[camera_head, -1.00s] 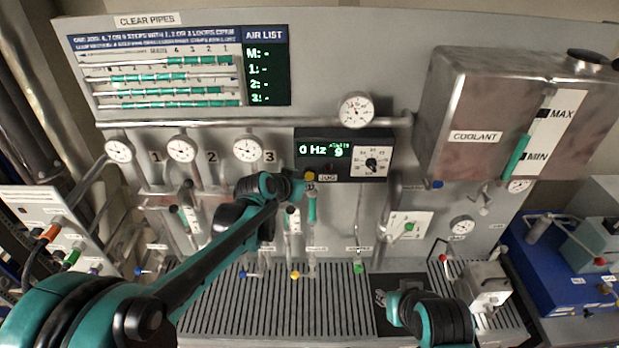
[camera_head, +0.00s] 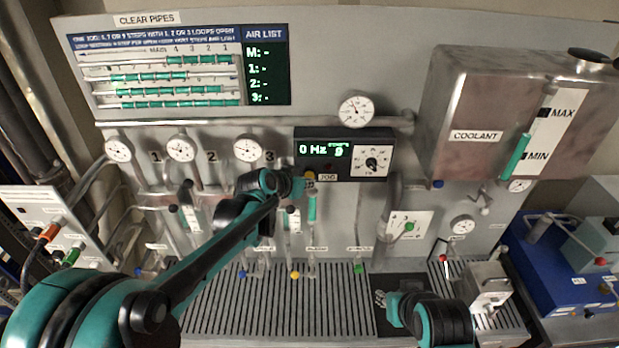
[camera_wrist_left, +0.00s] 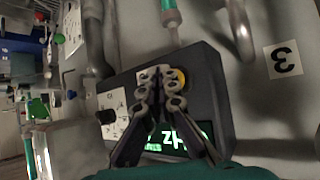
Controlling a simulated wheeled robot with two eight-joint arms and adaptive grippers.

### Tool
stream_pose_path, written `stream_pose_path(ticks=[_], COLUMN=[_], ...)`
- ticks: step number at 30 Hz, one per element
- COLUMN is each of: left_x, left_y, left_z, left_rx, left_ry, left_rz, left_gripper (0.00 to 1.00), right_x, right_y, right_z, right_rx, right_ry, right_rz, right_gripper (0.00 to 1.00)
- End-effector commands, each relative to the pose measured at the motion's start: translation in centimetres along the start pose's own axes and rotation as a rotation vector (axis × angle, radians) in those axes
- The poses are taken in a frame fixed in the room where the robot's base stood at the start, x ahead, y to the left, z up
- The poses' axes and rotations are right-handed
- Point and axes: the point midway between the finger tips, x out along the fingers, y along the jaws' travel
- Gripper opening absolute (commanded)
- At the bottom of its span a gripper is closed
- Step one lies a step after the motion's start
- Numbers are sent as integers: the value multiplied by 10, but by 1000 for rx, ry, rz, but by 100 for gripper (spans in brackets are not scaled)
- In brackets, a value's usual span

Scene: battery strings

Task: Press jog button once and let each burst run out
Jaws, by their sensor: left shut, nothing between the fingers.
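The black control box (camera_head: 344,154) carries a green-lit display (camera_head: 324,150) reading "0 Hz" with a small second figure, and a white dial (camera_head: 371,163). My left gripper (camera_head: 298,186) is shut and empty, at the button. In the left wrist view, its closed fingertips (camera_wrist_left: 159,73) lie right beside the yellow button (camera_wrist_left: 179,78); I cannot tell whether they touch it.
Three pressure gauges (camera_head: 181,148) hang from the pipe at left, with a further gauge (camera_head: 356,109) above the box. Valves with coloured handles stand below, over the slotted grate (camera_head: 300,313). The coolant tank (camera_head: 478,112) is at the right, the air list screen (camera_head: 265,75) at upper left.

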Motion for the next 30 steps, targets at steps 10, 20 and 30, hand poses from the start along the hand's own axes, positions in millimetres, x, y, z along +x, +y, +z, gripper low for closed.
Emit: stream_pose_path(ticks=[10,20,30], left_x=[1,4,7], left_y=[-1,-3,-5], left_z=[-1,-2,-5], left_rx=[0,0,0], left_ry=[0,0,0], left_rz=[0,0,0], left_gripper=[0,0,0], right_x=[0,1,2], right_y=[0,0,0], right_z=[0,1,1], right_rx=[0,0,0], right_ry=[0,0,0], right_rz=[0,0,0], right_gripper=[30,30,30])
